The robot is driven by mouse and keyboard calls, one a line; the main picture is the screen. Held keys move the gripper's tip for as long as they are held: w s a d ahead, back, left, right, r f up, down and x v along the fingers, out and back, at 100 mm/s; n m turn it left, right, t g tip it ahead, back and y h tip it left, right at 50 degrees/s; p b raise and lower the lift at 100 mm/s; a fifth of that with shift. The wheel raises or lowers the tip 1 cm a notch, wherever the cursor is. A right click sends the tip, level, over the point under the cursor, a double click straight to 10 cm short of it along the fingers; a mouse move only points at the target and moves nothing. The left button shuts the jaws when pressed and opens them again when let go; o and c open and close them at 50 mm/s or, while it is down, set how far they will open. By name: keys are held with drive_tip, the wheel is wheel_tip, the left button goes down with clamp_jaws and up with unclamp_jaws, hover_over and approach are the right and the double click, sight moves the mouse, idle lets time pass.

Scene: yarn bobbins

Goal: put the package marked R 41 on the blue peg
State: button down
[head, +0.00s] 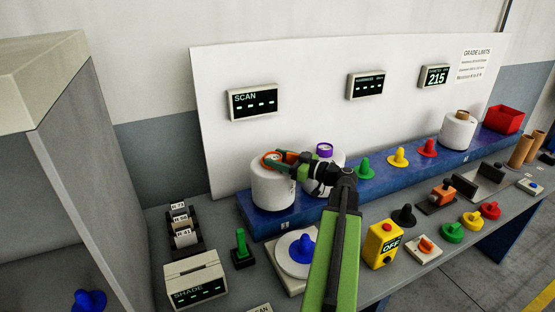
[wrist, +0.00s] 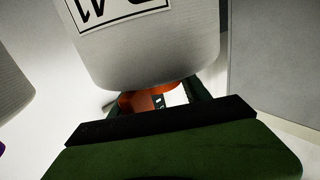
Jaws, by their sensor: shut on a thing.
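My gripper (head: 287,160) is shut on the orange core of a white package (head: 272,188) at the left end of the blue shelf. I cannot tell whether the package rests on the shelf or hangs just above it. In the wrist view the orange core (wrist: 150,98) is between the jaws, and the package (wrist: 150,55) bears a black-framed label, cut off by the frame edge; its marks look like an inverted 41. A blue peg (head: 302,247) stands on a white disc in front of the shelf. Another blue peg (head: 87,300) is at the lower left.
A white package with a purple core (head: 324,150) stands close right of the held one. Green (head: 365,168), yellow and red pegs follow along the shelf (head: 385,185). A card holder (head: 184,238), green upright (head: 240,245) and yellow OFF box (head: 383,245) stand in front. A grey cabinet wall (head: 90,170) is left.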

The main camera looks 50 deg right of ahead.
drive_tip(key=shift+f, duration=0.35)
drive_tip(key=shift+f+b, duration=0.3)
drive_tip(key=shift+b, duration=0.15)
drive_tip(key=c, duration=0.6)
unclamp_jaws()
drive_tip(key=shift+r, duration=0.1)
drive_tip(key=shift+o, duration=0.8)
drive_tip(key=v, duration=1.7)
drive_tip(key=shift+s, duration=0.25)
